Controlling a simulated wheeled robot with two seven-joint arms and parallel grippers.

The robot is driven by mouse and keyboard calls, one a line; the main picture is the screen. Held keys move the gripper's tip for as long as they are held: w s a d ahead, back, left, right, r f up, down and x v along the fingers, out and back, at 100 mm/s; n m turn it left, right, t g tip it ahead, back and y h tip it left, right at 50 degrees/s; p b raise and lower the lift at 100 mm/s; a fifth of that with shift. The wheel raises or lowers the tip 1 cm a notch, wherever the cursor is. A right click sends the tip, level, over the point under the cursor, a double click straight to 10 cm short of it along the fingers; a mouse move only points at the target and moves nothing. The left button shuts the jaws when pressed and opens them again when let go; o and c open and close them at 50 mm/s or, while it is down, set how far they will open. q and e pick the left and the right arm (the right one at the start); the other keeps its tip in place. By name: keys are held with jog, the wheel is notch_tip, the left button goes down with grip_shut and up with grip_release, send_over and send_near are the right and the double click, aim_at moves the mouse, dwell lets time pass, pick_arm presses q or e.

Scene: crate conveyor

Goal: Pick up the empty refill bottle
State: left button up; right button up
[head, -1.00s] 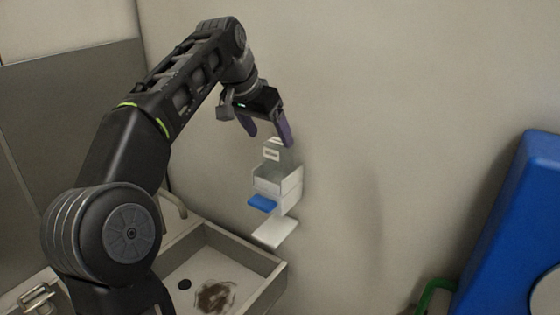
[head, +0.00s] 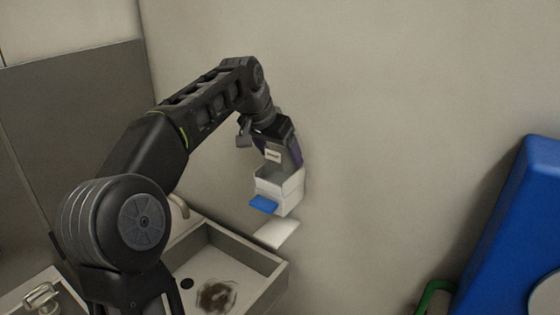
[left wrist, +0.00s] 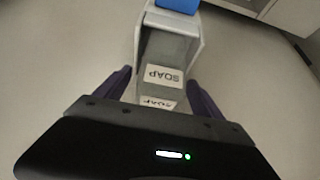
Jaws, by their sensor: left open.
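The refill bottle is grey and see-through with a white label (head: 272,155). It stands in the open top of a white wall dispenser (head: 291,190) with a blue lever (head: 263,203). In the left wrist view the bottle (left wrist: 165,52) carries a label reading SOAP. My left gripper (left wrist: 160,76) is open, with one purple finger on each side of the bottle and gaps showing. The bottle's lower part is hidden in the dispenser. My right gripper is not in view.
A white drip plate (head: 277,234) juts from the wall below the dispenser. A sink (head: 265,262) with a dark stain and a drain lies below. A blue object (head: 510,225) stands at the right. The wall (head: 400,130) right of the dispenser is clear.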

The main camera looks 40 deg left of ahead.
pick_arm(q)
jog(key=shift+w+f, duration=0.15)
jog(key=shift+f, duration=0.2)
dwell(0.3)
jog(key=c, duration=1.4)
jog(key=shift+c, duration=0.2)
jog(key=shift+r, duration=0.15)
